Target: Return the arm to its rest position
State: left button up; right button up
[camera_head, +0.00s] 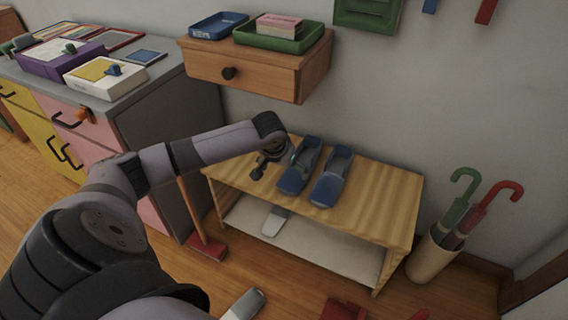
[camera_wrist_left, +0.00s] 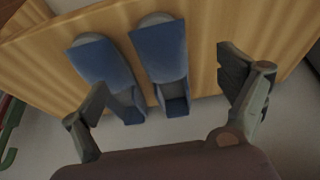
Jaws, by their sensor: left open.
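My left arm reaches in from the left in the head view, with its gripper (camera_head: 270,162) over the left end of a wooden bench (camera_head: 376,200). The gripper is open, and nothing shows between its fingers. In the left wrist view the gripper's fingers (camera_wrist_left: 165,100) are spread wide, with two blue slippers (camera_wrist_left: 160,58) (camera_wrist_left: 103,68) beyond them. In the head view the slippers (camera_head: 298,172) (camera_head: 331,180) lie side by side on the bench top, just right of the gripper. My right gripper is not in view.
A wooden wall drawer (camera_head: 250,70) with blue and green trays hangs behind the arm. A grey-topped cabinet (camera_head: 150,85) with boxes stands left. An umbrella holder (camera_head: 432,256) stands right of the bench. A light grey shoe (camera_head: 274,222) lies on the lower shelf; red items lie on the floor.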

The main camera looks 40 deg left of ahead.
pick_arm(q)
jog(key=shift+v, duration=0.8)
